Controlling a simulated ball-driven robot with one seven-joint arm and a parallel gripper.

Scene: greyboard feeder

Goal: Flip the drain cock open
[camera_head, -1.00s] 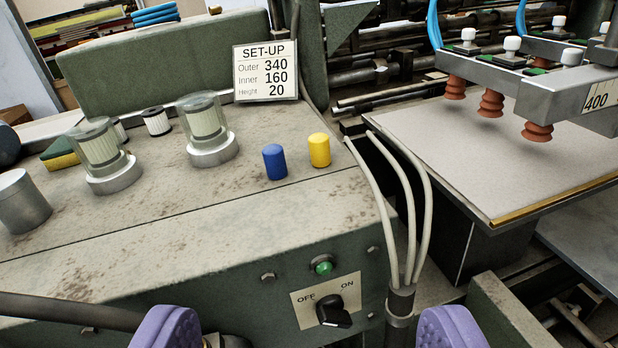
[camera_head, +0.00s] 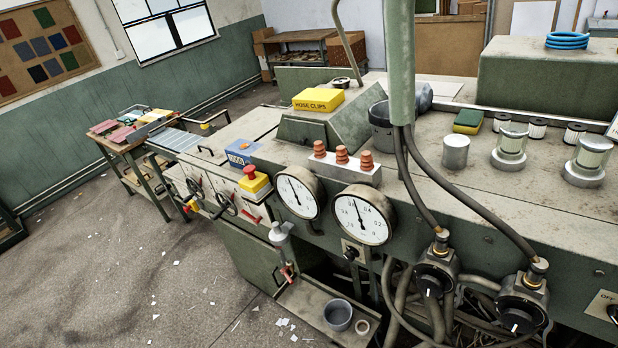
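A small valve with a red lever (camera_head: 288,272), which looks like the drain cock, hangs on the front of the machine left of the middle. It sits below a grey fitting (camera_head: 279,233) and above a low shelf. The red lever appears to point downward; its exact setting is too small to tell. A grey bowl (camera_head: 338,315) stands on the shelf (camera_head: 312,301), below and to the right of the cock. My gripper is not in this view, so its distance from the cock does not show.
Two round gauges (camera_head: 299,197) (camera_head: 362,220) project right of the fitting. Black hoses (camera_head: 472,207) run down to two regulators (camera_head: 435,270) (camera_head: 521,304). Other red handles (camera_head: 250,217) are on the left panel. Open floor (camera_head: 150,270), with paper scraps, lies to the left.

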